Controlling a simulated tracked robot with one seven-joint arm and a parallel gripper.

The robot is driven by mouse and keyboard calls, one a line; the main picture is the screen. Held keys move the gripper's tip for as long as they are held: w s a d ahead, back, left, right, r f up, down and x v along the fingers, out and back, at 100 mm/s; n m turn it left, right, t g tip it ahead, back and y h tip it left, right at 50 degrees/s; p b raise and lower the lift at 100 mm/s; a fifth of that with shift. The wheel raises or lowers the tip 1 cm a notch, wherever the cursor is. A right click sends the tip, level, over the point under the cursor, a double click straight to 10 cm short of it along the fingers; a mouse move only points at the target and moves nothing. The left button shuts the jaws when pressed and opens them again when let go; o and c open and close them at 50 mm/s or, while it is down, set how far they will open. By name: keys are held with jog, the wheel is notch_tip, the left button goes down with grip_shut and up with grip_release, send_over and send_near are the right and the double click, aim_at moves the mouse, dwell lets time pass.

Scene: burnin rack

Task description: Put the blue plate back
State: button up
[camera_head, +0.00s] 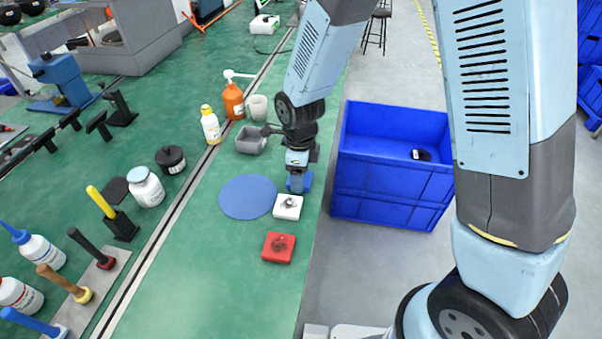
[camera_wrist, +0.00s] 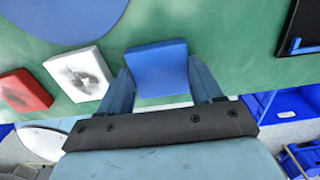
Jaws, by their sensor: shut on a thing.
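The blue plate (camera_wrist: 158,66) is a small square block between the two fingers of my gripper (camera_wrist: 161,82) in the wrist view. My gripper is shut on it, with one finger at each side. In the head view my gripper (camera_head: 298,170) is at the right edge of the green bench, and the blue plate (camera_head: 306,183) shows partly at its tip. I cannot tell whether the plate touches the bench. A white plate (camera_head: 287,207) with a grey mark lies just in front of it, and a red plate (camera_head: 278,247) lies further forward.
A flat round blue mat (camera_head: 248,197) lies left of the white plate. A grey tray (camera_head: 251,140), white cup (camera_head: 257,107), orange bottle (camera_head: 233,101) and yellow-white bottle (camera_head: 210,126) stand behind. A large blue crate (camera_head: 390,190) stands right of the bench.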

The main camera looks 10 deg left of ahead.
jog(key=o, duration=1)
jog(key=shift+o, duration=0.2)
jog(key=shift+r, duration=0.1)
notch_tip(320, 180, up, 12)
jog(key=w+d+r+n+t, duration=0.1)
jog(key=d+r+n, duration=0.3)
jog(key=d+r, duration=0.3)
jog(key=s+d+r+n+t, duration=0.1)
jog(key=s+d+r+n, duration=0.3)
jog(key=d, duration=0.4)
jog(key=s+d+r+n+t, duration=0.2)
jog(key=s+d+r+n, duration=0.2)
jog(key=d+n, duration=0.2)
jog(key=s+d+r+n+t, duration=0.1)
jog(key=s+d+r+n, duration=0.3)
jog(key=d, duration=0.6)
jog(key=shift+r+n+t, duration=0.3)
jog(key=shift+r+n, duration=0.2)
jog(key=shift+r, duration=0.05)
